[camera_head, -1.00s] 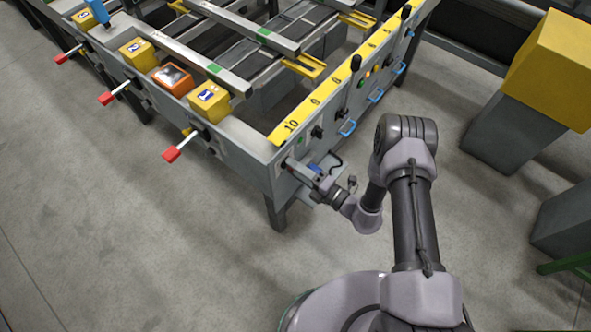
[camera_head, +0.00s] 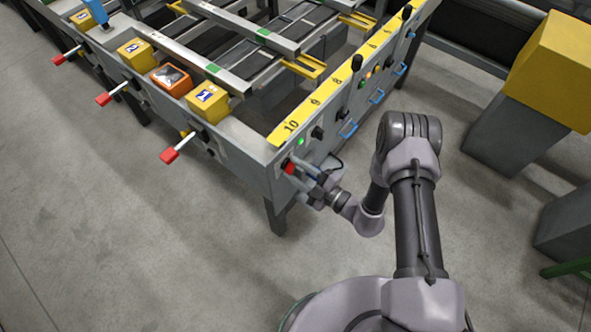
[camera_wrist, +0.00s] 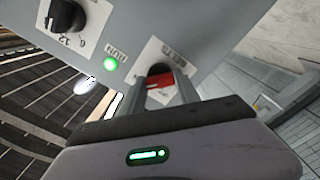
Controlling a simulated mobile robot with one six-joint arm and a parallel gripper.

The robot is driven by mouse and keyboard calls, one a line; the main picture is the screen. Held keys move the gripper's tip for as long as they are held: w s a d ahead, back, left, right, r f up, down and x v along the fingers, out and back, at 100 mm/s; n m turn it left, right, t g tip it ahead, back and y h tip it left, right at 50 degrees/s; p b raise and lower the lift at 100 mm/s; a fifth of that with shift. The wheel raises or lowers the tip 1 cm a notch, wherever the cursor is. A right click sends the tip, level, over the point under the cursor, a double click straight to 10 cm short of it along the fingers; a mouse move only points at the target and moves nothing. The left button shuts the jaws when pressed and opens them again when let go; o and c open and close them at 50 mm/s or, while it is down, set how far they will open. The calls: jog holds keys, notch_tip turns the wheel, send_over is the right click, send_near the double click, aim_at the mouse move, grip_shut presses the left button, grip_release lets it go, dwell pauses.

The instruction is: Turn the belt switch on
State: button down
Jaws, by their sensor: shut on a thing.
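The belt switch (camera_wrist: 160,84) is a red handle on a dark base, set on a pale label plate on the grey panel. Its red part (camera_head: 289,168) also shows in the head view at the near corner of the table. My gripper (camera_wrist: 165,95) is shut on the red handle, with a finger on each side. In the head view my gripper (camera_head: 300,174) reaches the panel from the right. A green lamp (camera_wrist: 110,64) beside the switch is lit, and it shows in the head view too (camera_head: 300,141). The lower part of the handle is hidden by my gripper.
A black rotary knob (camera_wrist: 64,16) sits on the same panel. Blue handles (camera_head: 348,129) stick out farther along this side. Red-tipped levers (camera_head: 170,155) project from the table's left side. A yellow-topped grey cabinet (camera_head: 550,70) stands at right. The floor in front is clear.

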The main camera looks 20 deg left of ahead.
jog(key=shift+m, duration=0.4)
dwell(0.3)
jog(key=c, duration=0.9)
grip_release()
jog(key=shift+d, duration=0.1)
jog(key=p+v, duration=0.4)
jog(key=v, duration=1.3)
jog(key=shift+s+d, duration=0.15)
jog(key=shift+s, duration=0.05)
